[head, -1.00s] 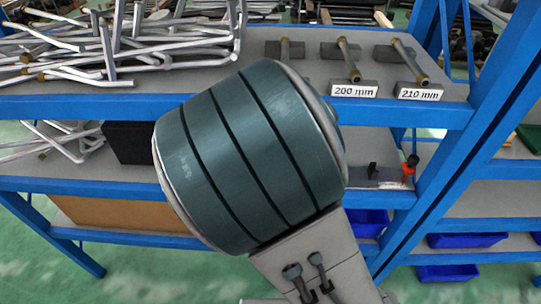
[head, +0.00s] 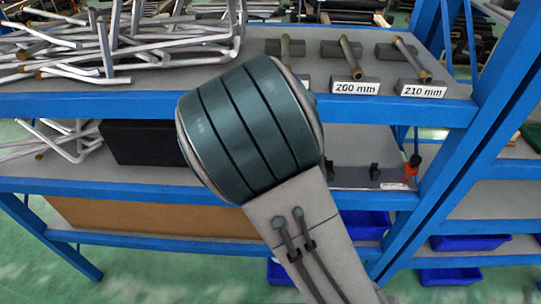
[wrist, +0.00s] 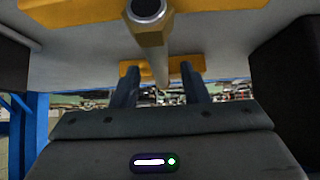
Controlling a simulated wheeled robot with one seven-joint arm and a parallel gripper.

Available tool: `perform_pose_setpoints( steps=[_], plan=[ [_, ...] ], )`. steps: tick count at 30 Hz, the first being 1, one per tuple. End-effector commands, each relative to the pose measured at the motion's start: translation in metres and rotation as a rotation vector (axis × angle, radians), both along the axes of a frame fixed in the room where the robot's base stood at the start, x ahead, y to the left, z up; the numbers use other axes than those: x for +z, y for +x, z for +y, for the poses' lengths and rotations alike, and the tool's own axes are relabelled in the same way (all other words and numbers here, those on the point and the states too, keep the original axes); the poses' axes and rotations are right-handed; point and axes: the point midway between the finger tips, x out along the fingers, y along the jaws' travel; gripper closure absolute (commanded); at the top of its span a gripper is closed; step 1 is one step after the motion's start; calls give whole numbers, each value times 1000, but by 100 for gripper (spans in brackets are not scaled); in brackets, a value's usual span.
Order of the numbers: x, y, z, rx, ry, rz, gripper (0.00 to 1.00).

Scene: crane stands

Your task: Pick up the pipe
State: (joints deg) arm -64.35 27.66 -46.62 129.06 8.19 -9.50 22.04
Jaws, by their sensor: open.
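In the wrist view a grey pipe (wrist: 159,65) with a brass-coloured hex end (wrist: 148,16) rests across yellowish stand blocks. My gripper (wrist: 160,70) is open, with one dark finger on each side of the pipe; I cannot tell whether either finger touches it. In the head view three short pipes lie on grey stands on the upper shelf: a left pipe (head: 285,47), a middle pipe (head: 352,56) behind a "200 mm" label, and a right pipe (head: 411,59) behind a "210 mm" label. My arm hides the gripper there, so which pipe it straddles is not clear.
A tangle of bent metal pipes (head: 120,50) covers the left of the upper shelf. The blue shelf frame (head: 120,105) has its front edge near my arm and a post on the right. A black box (head: 140,142) and more bent pipes are on the lower shelf.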

Motion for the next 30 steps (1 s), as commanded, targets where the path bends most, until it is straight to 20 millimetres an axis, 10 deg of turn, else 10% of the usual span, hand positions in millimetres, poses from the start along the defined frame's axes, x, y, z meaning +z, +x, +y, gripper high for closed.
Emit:
perform_pose_setpoints(
  steps=[5,10,30],
  plan=[
    [0,0,0,1,-1,0,59],
    [0,0,0,1,-1,0,100],
    [16,1,-2,-4,-1,-1,100]
  ],
)
